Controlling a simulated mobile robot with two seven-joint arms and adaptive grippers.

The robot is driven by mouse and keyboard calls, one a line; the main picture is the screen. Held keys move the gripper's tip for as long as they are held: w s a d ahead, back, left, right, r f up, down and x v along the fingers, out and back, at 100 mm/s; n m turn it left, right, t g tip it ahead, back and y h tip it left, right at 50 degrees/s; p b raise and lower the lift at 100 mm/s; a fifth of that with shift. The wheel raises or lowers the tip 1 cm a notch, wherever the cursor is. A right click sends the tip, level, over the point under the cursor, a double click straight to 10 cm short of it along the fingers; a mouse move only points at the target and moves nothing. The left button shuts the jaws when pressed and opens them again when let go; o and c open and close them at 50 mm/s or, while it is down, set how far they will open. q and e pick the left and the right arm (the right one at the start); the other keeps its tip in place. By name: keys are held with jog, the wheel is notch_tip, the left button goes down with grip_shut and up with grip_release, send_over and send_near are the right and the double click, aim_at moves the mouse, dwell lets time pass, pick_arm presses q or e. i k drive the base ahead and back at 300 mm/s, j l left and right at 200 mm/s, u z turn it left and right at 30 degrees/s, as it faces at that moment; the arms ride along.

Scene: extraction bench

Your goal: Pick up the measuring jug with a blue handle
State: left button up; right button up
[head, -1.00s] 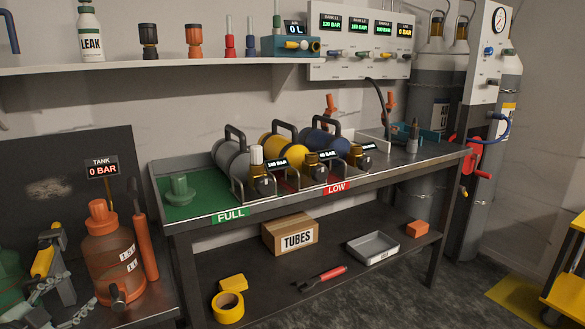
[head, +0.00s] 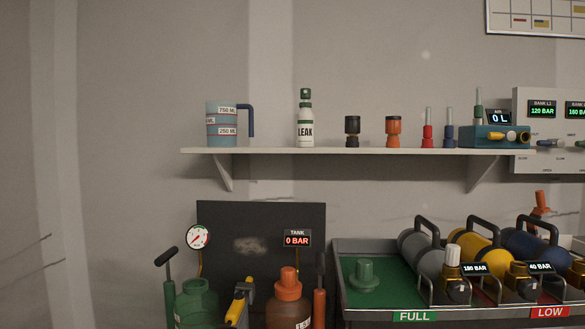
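The measuring jug (head: 221,124) stands upright at the left end of the wall shelf in the head view. It is pale blue and see-through, with white 750 ML and 250 ML labels and red lines. Its dark blue handle (head: 248,120) sticks out to the right. Neither of my grippers is in view.
The shelf (head: 350,151) also holds a LEAK spray bottle (head: 305,122) right of the jug, with a gap between, then several fittings and a teal meter (head: 490,136). Below stand a green tank (head: 195,303), an orange-brown tank (head: 288,306) and a tray of cylinders (head: 372,301).

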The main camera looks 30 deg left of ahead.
aim_at(221, 115)
jog(key=u, duration=1.4)
